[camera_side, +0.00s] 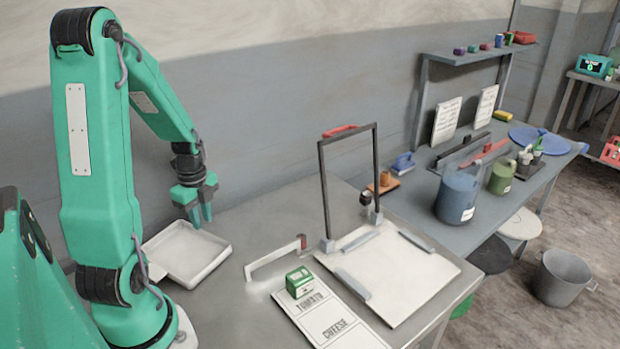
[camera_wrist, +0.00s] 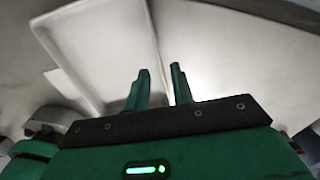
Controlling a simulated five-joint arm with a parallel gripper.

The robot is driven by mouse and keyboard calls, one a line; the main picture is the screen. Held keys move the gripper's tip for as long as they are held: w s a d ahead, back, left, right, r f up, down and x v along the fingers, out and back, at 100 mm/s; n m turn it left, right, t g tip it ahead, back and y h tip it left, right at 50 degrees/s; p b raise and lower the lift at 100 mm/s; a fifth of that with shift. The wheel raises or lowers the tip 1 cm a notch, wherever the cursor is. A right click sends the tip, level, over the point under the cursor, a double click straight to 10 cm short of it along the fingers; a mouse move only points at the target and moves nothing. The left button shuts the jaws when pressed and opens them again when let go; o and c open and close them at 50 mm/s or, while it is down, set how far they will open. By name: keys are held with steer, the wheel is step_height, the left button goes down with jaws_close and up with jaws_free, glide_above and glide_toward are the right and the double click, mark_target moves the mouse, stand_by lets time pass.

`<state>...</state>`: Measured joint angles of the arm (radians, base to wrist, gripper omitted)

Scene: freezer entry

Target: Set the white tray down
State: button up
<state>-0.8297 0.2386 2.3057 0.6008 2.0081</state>
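The white tray (camera_side: 186,268) is a shallow, square-sided tray on the grey bench beside the foot of my arm. It looks flat on the bench, and its pale floor and walls fill the upper left of the wrist view (camera_wrist: 105,45). My gripper (camera_side: 201,222) points down at the tray's back right rim. In the wrist view my gripper (camera_wrist: 160,75) has its two green fingers apart, with a clear gap between them. One tray wall runs up from near this gap. The fingertips lie close to the rim; whether they touch it I cannot tell.
To the right are a white bracket (camera_side: 275,258), a green stamp-like box (camera_side: 299,282), a label board (camera_side: 335,325) and a black upright frame (camera_side: 322,190) over a white plate (camera_side: 400,275). Bare bench lies in front of the tray. The wall stands behind.

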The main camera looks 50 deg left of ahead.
step_height(320, 180, up, 9)
stand_by(0.5)
stand_by(0.5)
steer(key=d+r+n+t, duration=0.2)
steer(key=d+r+n, duration=0.1)
steer(key=d, duration=0.5)
steer(key=d+r+n+t, duration=0.1)
steer(key=d+r+n, duration=0.3)
steer(key=d+n, duration=0.2)
steer(key=d+r+n+t, duration=0.2)
steer(key=d+r+n, duration=0.2)
steer(key=d, duration=0.5)
steer(key=shift+w+d+n+t, duration=0.3)
steer(key=shift+d, duration=0.1)
